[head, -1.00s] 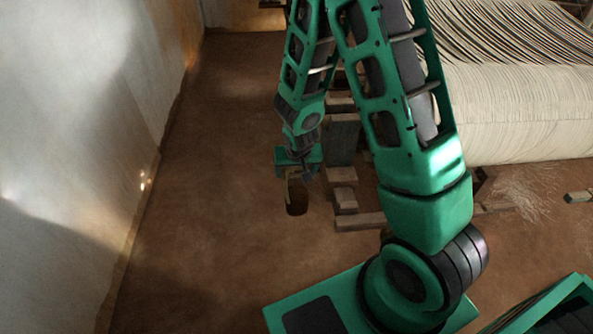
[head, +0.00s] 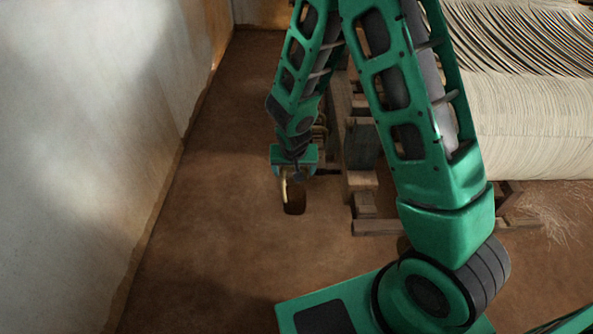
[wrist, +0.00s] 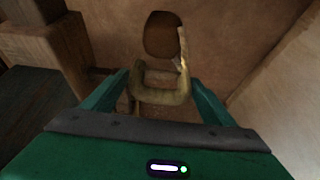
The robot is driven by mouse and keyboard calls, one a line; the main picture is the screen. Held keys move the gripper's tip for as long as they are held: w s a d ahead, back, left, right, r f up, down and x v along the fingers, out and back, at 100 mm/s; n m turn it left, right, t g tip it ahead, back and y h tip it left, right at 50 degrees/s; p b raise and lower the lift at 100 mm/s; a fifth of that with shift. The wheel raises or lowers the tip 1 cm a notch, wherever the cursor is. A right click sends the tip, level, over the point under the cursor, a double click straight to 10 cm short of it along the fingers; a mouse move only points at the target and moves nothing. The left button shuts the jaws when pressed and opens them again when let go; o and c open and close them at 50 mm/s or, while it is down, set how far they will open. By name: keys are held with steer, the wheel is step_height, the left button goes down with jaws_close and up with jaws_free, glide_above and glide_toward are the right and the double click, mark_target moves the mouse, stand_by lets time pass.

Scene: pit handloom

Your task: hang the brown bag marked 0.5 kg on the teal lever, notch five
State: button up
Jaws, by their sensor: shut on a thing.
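My gripper (wrist: 160,95) is shut on a tan, curved hook or loop (wrist: 162,97), which shows between the two green fingers in the wrist view. A dark brown rounded bag (head: 294,200) shows just below my gripper (head: 294,172) in the head view, apparently hanging from that hook. The bag also shows beyond the fingers in the wrist view (wrist: 163,36). No 0.5 kg mark is readable on it. I cannot make out the teal lever or its notches in either view.
Wooden blocks and beams (head: 362,180) of the loom stand just right of my gripper. A large roll of pale warp threads (head: 535,120) lies farther right. A plaster wall (head: 80,140) runs along the left. The brown earth floor (head: 205,210) between is clear.

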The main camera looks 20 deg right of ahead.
steer(key=shift+w+a+r, duration=0.1)
steer(key=shift+w+a, duration=0.2)
steer(key=shift+a, duration=0.6)
steer(key=shift+w+a+r, duration=0.15)
steer(key=shift+w+a, duration=0.15)
steer(key=shift+a, duration=0.65)
steer(key=shift+w+a+r, duration=0.1)
steer(key=shift+w+a, duration=0.2)
steer(key=shift+a, duration=0.6)
steer(key=shift+d, duration=0.1)
